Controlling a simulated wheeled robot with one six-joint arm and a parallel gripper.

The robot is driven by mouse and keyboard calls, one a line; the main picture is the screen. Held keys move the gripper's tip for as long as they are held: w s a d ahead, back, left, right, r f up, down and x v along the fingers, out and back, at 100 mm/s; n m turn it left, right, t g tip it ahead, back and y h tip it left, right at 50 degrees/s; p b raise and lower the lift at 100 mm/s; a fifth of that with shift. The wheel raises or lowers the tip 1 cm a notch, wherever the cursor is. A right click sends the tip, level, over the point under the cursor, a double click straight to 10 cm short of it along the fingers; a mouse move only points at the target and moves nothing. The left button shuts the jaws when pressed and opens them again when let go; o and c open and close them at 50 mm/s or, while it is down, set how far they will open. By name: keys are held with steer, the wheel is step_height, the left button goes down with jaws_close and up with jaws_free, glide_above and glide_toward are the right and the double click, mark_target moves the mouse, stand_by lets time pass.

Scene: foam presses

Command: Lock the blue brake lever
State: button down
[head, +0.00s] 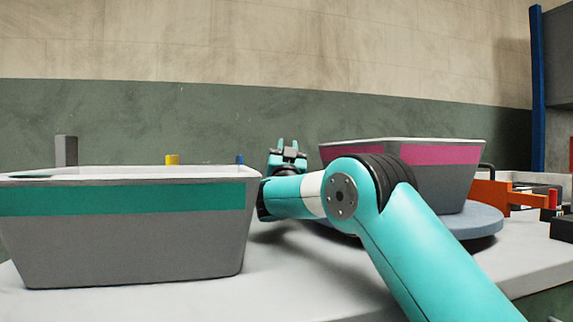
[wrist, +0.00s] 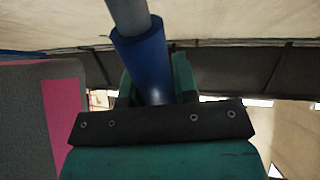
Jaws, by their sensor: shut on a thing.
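The blue brake lever shows in the wrist view as a blue sleeve (wrist: 143,62) on a grey rod (wrist: 127,14). It lies between the two teal fingers of my gripper (wrist: 157,85), which is shut on it. The rod runs up and out of the top of that view; its mount is not seen. In the head view, my gripper (head: 288,153) is small, beyond the gap between two tubs, and I cannot make out the lever in it.
A grey tub with a teal band (head: 125,245) stands at left. A grey tub with a pink band (head: 440,180) sits on a round blue-grey disc (head: 478,222), close beside my arm. An orange clamp-like part (head: 495,194) is at right. A small blue tip (head: 239,159) shows behind the teal-banded tub.

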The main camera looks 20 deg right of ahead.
steer(key=shift+s+f+b, duration=0.2)
steer(key=shift+f+b, duration=0.05)
steer(key=shift+b, duration=0.3)
steer(key=c, duration=0.9)
jaws_free()
steer(key=shift+h, duration=0.3)
steer(key=shift+r, duration=0.1)
step_height(320, 180, up, 20)
steer(key=p, duration=0.9)
